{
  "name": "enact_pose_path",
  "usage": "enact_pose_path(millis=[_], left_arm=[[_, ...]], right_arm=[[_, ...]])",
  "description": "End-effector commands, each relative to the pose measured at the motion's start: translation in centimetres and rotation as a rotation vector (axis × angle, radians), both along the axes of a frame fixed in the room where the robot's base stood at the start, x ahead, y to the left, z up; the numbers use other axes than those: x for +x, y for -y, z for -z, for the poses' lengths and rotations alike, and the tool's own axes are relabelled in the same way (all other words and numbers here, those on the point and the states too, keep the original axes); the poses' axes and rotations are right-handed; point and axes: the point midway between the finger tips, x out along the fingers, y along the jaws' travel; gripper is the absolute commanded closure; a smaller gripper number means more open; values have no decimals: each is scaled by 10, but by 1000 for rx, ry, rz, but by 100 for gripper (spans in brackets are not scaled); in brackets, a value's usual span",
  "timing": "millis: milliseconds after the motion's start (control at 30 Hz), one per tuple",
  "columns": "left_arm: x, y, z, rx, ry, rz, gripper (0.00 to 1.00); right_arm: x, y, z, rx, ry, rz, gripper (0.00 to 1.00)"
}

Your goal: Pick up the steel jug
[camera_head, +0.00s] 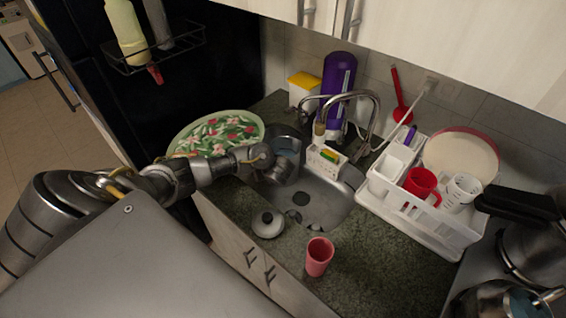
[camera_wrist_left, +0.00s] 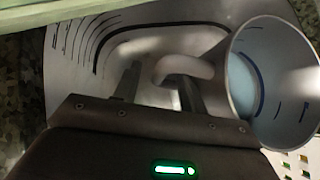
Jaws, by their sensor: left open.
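The steel jug (camera_head: 288,146) is at the left part of the sink, partly hidden by my left gripper (camera_head: 264,168) in the head view. In the left wrist view the jug (camera_wrist_left: 279,85) is at the right, its round open mouth towards the camera and its inside bluish. Its curved handle (camera_wrist_left: 184,67) reaches left to the fingers of my left gripper (camera_wrist_left: 160,82). The fingers are open, with the handle at their tips; whether they touch it I cannot tell. My right gripper is out of view.
The sink (camera_head: 322,203) lies beside the jug, under a curved tap (camera_head: 376,106). A floral tray (camera_head: 220,132) leans behind my left arm. A pot lid (camera_head: 268,223) and pink cup (camera_head: 319,257) are on the front counter. A white dish rack (camera_head: 420,228) stands right.

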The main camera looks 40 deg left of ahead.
Motion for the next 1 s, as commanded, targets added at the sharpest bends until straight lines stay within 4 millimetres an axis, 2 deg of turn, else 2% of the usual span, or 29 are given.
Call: enact_pose_path(millis=[133, 167, 467, 1000], left_arm=[[0, 0, 0, -1, 0, 0, 58], [0, 0, 0, -1, 0, 0, 61], [0, 1, 0, -1, 0, 0, 100], [0, 1, 0, -1, -1, 1, 100]], right_arm=[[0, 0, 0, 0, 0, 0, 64], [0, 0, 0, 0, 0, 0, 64], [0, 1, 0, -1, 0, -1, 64], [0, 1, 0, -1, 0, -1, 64]])
